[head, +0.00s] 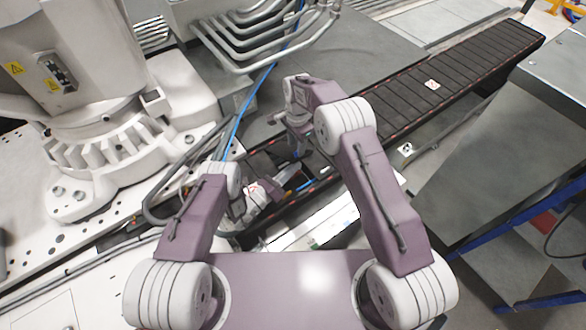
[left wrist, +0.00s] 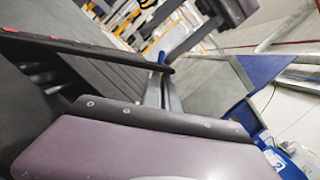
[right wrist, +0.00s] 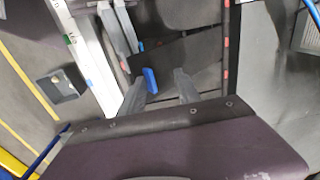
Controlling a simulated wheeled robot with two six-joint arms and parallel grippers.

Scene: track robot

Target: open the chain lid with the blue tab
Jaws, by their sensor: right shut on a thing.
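The dark chain lid (right wrist: 178,50) lies over the black chain track in the right wrist view, with the blue tab (right wrist: 150,80) at its edge. My right gripper (right wrist: 160,88) has its grey fingers at the tab, one on each side, and is shut on it. In the head view this gripper (head: 297,150) hangs over the near part of the track. My left gripper (head: 268,192) is low over the track, to the left of the right one. In the left wrist view a small blue piece (left wrist: 162,57) shows beyond its grey fingers; their gap is unclear.
The black track (head: 455,75) runs to the upper right. A large white machine (head: 85,110) stands at left, with bent grey pipes (head: 225,55) and a blue cable (head: 240,118) nearby. A grey table (head: 480,150) with blue legs stands at right.

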